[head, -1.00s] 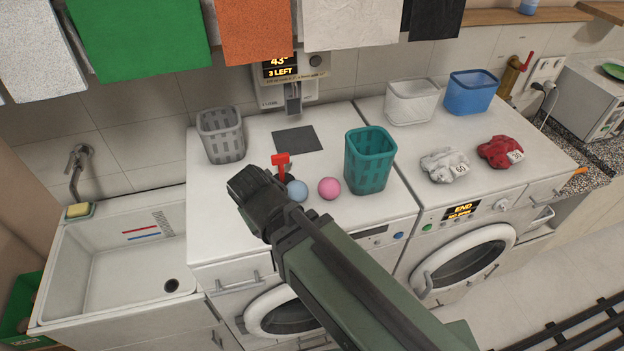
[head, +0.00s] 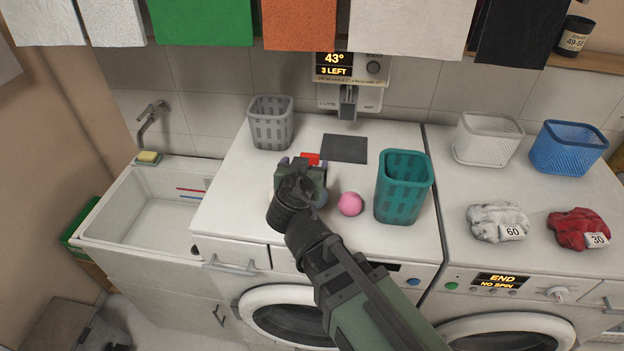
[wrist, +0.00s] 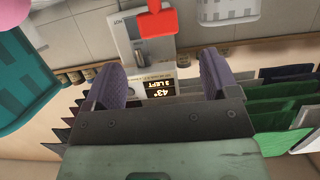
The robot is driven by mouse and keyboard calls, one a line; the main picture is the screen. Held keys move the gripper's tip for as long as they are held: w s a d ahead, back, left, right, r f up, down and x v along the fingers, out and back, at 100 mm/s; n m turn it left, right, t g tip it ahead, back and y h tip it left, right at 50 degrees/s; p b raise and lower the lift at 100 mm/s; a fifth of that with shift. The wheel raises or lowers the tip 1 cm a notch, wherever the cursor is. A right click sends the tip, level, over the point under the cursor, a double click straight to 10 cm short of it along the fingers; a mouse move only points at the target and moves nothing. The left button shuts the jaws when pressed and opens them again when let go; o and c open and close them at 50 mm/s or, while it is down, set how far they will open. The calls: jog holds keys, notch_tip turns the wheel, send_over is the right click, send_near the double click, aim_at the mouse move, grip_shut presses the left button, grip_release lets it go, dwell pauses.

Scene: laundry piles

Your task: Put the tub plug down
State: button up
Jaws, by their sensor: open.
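My gripper (head: 302,163) is over the left washer top, pointing toward the back wall. In the wrist view its two purple fingers (wrist: 160,75) are spread apart with nothing between them. A red T-shaped piece (head: 310,158) shows just behind the fingertips; in the wrist view this red piece (wrist: 157,22) is beyond the fingers and apart from them. It may be the tub plug's handle, but I cannot tell for sure. My gripper hides its lower part in the head view. No other tub plug is clear. The white sink tub (head: 110,239) is at the left.
On the left washer are a grey basket (head: 270,125), a dark pad (head: 344,148), a pink ball (head: 350,204), a mostly hidden blue ball (head: 321,199) and a teal basket (head: 403,190). A dispenser (head: 347,85) is on the wall behind. Cloths (head: 203,22) hang above.

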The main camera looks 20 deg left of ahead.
aim_at(309, 156)
jog(key=x, duration=0.3)
jog(key=b+x, duration=0.2)
jog(key=x, duration=0.3)
jog(key=shift+f, duration=0.15)
jog(key=shift+s, duration=0.15)
jog(key=c, duration=1.4)
